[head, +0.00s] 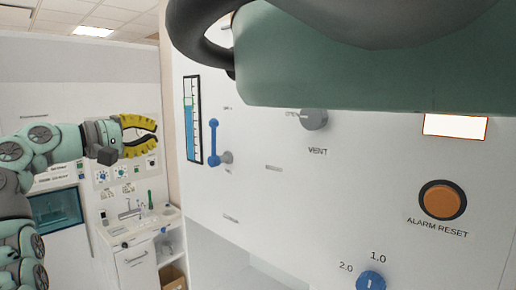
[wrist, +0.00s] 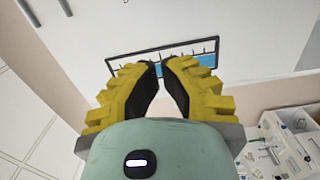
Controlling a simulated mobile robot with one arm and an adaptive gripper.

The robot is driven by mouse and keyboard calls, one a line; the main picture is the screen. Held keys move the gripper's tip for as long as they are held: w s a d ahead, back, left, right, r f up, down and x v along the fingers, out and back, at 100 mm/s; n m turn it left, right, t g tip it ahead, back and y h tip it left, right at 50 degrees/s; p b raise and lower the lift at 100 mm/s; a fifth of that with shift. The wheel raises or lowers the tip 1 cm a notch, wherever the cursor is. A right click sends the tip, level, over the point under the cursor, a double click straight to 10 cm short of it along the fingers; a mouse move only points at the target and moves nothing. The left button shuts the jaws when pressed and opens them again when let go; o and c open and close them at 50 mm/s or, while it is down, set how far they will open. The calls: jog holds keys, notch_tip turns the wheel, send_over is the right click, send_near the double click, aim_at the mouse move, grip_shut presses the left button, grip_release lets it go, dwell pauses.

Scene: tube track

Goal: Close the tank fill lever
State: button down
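The blue lever (head: 213,138) is on the white wall panel in the head view. It stands upright beside the tank level gauge, with a grey round pivot (head: 227,157) at its lower right. The gauge (head: 193,118) has a black frame and a blue level column. My gripper (head: 156,132) has yellow ribbed fingers and is left of the gauge, apart from the lever. In the wrist view the fingers (wrist: 160,66) show a narrow gap at the tips and hold nothing. The gauge (wrist: 112,66) is behind them there. The lever cannot be made out in the wrist view.
The panel also carries a grey vent knob (head: 314,119), an orange alarm reset button (head: 442,200) and a blue dial (head: 371,281). A sink counter (head: 140,227) stands at the back left. My own arm covers the top right of the head view.

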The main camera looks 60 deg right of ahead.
aim_at(214, 142)
jog(key=s+d+p, duration=0.1)
jog(key=d+p, duration=0.2)
jog(key=p, duration=0.1)
jog(key=s+d+p, duration=0.2)
jog(key=d+p, duration=0.1)
jog(key=p, duration=0.1)
jog(key=s+d+p, duration=0.2)
jog(key=d+p, duration=0.1)
jog(key=p, duration=0.1)
jog(key=shift+s+d, duration=0.25)
jog(key=shift+f, duration=0.15)
